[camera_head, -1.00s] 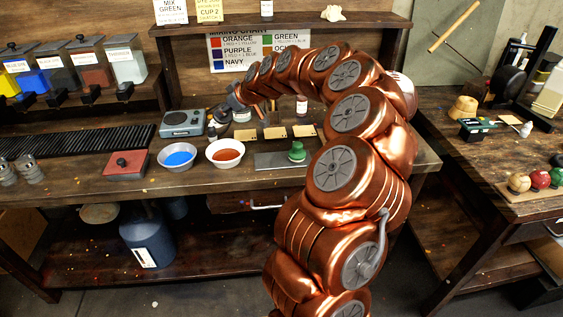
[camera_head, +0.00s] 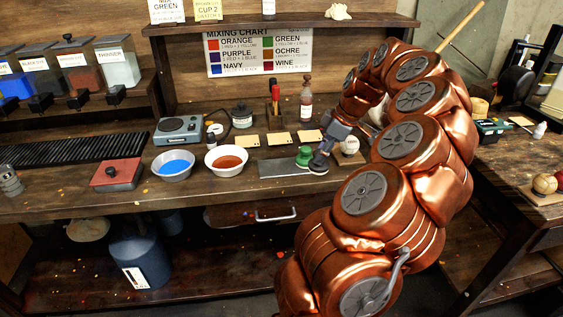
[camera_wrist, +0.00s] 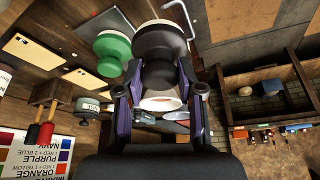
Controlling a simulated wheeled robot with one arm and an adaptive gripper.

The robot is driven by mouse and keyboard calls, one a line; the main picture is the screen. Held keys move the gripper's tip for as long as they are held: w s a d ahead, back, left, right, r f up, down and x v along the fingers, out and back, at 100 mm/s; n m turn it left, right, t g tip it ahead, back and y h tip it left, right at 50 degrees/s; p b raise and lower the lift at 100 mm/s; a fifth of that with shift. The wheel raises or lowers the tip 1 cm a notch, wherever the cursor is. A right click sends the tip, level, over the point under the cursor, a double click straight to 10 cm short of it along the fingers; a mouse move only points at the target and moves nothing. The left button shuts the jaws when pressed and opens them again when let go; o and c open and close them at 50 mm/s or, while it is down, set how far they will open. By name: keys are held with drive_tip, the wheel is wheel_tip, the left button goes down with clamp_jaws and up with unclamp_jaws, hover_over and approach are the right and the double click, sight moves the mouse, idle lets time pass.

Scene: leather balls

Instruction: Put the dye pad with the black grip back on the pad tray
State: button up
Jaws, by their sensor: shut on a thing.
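The dye pad with the black grip (camera_wrist: 159,44) is between my gripper's fingers in the wrist view. In the head view the pad (camera_head: 318,169) shows as a small dark and pale disc under my gripper (camera_head: 324,158). It is at the right end of the grey pad tray (camera_head: 272,169), just right of the green-gripped pad (camera_head: 304,155). My gripper (camera_wrist: 160,75) is shut on the black grip. I cannot tell whether the pad touches the tray. The green pad (camera_wrist: 112,46) stands beside it in the wrist view.
A bowl of orange dye (camera_head: 226,159) and a bowl of blue dye (camera_head: 174,165) stand left of the tray. Several tan cards (camera_head: 278,139) lie behind it. A pale round labelled item (camera_head: 349,145) is close to the right of my gripper. A red pad box (camera_head: 116,173) is farther left.

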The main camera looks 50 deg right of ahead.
drive_tip(key=w+a+p, duration=0.1)
drive_tip(key=w, duration=0.3)
drive_tip(key=w+a+p, duration=0.1)
drive_tip(key=w, duration=0.4)
drive_tip(key=w+a+f+p, duration=0.1)
drive_tip(key=w+p, duration=0.1)
drive_tip(key=w, duration=0.3)
drive_tip(key=shift+w+a+f, duration=0.1)
drive_tip(key=shift+a, duration=0.2)
drive_tip(key=shift+w+f+p, duration=0.1)
drive_tip(key=shift+f+p, duration=0.55)
drive_tip(key=shift+f, duration=1.2)
drive_tip(key=o, duration=1)
drive_tip(key=b+v, duration=0.3)
drive_tip(key=v, duration=0.9)
drive_tip(key=shift+a, duration=0.15)
